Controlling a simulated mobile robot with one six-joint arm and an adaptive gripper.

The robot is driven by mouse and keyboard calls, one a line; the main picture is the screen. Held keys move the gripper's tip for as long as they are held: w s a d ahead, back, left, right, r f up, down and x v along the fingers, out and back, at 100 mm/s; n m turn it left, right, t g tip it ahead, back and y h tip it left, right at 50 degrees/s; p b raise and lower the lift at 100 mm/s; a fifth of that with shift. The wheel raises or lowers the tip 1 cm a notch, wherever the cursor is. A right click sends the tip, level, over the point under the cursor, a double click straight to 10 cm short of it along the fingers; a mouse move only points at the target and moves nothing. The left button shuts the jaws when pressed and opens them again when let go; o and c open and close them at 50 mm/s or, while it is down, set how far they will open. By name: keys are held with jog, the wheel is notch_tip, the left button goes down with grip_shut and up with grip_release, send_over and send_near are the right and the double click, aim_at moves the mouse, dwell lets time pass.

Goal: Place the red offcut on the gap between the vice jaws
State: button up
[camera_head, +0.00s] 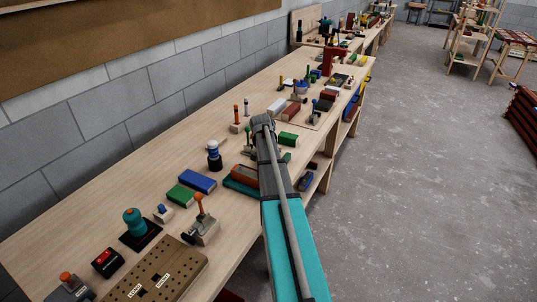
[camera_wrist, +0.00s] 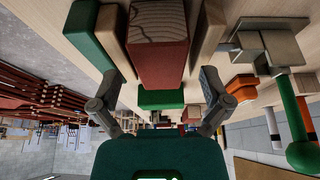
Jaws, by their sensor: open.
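The red offcut (camera_wrist: 158,58), with a bare wood-grain end, shows at the top middle of the wrist view, between two tan strips. My gripper (camera_wrist: 162,80) is open, with a finger on either side of the offcut and no grip visible. My arm hides it in the head view.
A green block (camera_wrist: 160,99) is just beyond the offcut; it also shows in the head view (camera_head: 288,139). A clamp with a green-ended handle (camera_wrist: 300,155) stands close on the right of the wrist view. A blue block (camera_head: 198,181) and green block (camera_head: 181,195) lie nearby.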

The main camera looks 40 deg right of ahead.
jog(key=shift+r, duration=0.2)
jog(key=p+v, duration=1.1)
jog(key=shift+a+r, duration=0.25)
jog(key=shift+r, duration=0.1)
jog(key=shift+s, duration=0.1)
dwell(0.7)
dwell(0.7)
